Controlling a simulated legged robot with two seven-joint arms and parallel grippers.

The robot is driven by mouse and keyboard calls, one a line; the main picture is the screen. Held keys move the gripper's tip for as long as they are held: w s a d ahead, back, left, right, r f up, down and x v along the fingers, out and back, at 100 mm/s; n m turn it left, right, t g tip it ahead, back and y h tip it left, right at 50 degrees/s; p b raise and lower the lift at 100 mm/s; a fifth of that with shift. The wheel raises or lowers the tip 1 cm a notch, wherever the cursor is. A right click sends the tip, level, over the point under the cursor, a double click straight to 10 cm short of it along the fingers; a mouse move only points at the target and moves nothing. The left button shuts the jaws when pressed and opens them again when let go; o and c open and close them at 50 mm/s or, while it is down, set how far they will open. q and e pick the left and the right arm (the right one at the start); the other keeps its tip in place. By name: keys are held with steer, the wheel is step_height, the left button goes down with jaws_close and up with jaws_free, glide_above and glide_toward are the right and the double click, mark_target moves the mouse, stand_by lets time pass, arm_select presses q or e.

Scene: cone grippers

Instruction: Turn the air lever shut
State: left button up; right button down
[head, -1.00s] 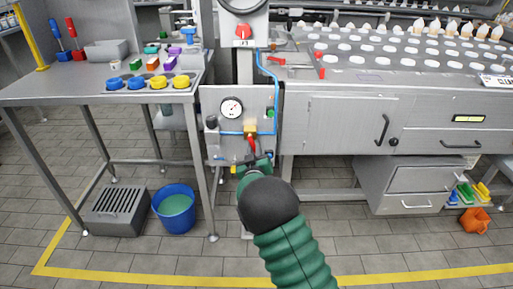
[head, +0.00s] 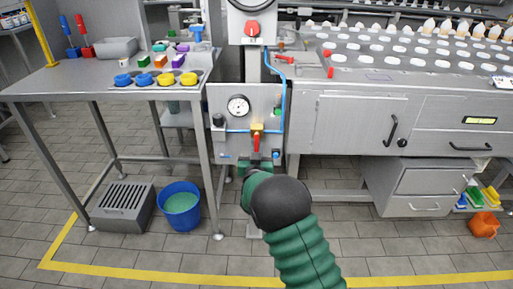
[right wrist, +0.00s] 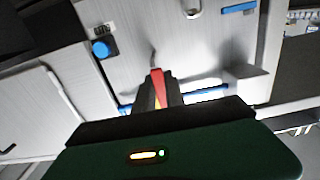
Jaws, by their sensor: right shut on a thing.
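The red air lever (head: 256,143) hangs below a yellow valve body (head: 257,128) on the lower middle of a grey panel (head: 217,100). It points about straight down. My right gripper (head: 259,157) is at the lever's lower end, mostly hidden behind my own wrist in the head view. In the right wrist view, the dark fingers (right wrist: 157,95) are shut on the red lever (right wrist: 157,76), whose upper part shows between them. My left gripper is not in view.
A pressure gauge (head: 238,106) and a blue air hose (head: 284,90) are on the panel. A steel table (head: 50,85) stands left, with a blue bucket (head: 180,204) below. A machine cabinet (head: 355,122) stands right. The floor in front is mostly clear.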

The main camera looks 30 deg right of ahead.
steer(key=shift+s+f, duration=0.1)
steer(key=shift+f, duration=0.35)
steer(key=c, duration=1.4)
jaws_free()
steer(key=shift+d+r, duration=0.1)
steer(key=shift+r, duration=0.1)
steer(key=p+v, duration=0.4)
steer(key=v, duration=1.2)
steer(key=shift+s+p, duration=0.3)
steer(key=shift+p, duration=0.1)
